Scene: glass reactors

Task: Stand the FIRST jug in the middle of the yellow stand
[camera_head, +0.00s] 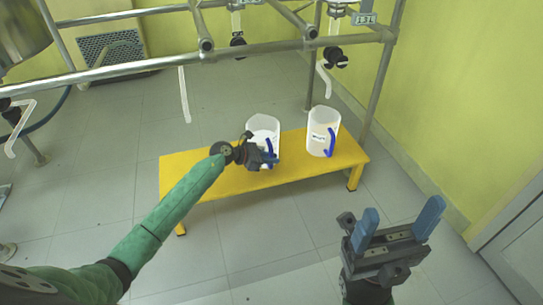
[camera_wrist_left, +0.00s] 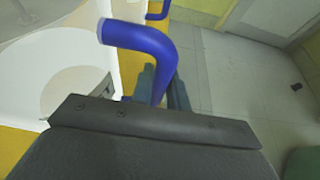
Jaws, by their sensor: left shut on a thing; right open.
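A white jug (camera_head: 263,127) with a blue handle is over the middle of the yellow stand (camera_head: 225,182). I cannot tell whether its base rests on the stand. My left gripper (camera_head: 267,158) is shut on its blue handle, which shows large in the left wrist view (camera_wrist_left: 150,42). Its label (camera_wrist_left: 104,88) is mostly hidden, with a final letter that looks like T. A second white jug (camera_head: 320,125) with a blue handle and a small label stands upright at the stand's right end. My right gripper (camera_head: 398,225) is open and empty, in front of the stand at right.
A metal pipe frame (camera_head: 150,68) with valves and hanging tubes (camera_head: 184,95) runs behind and above the stand. A yellow-green wall (camera_head: 450,100) is on the right. The stand's left part is bare, and the grey floor in front is clear.

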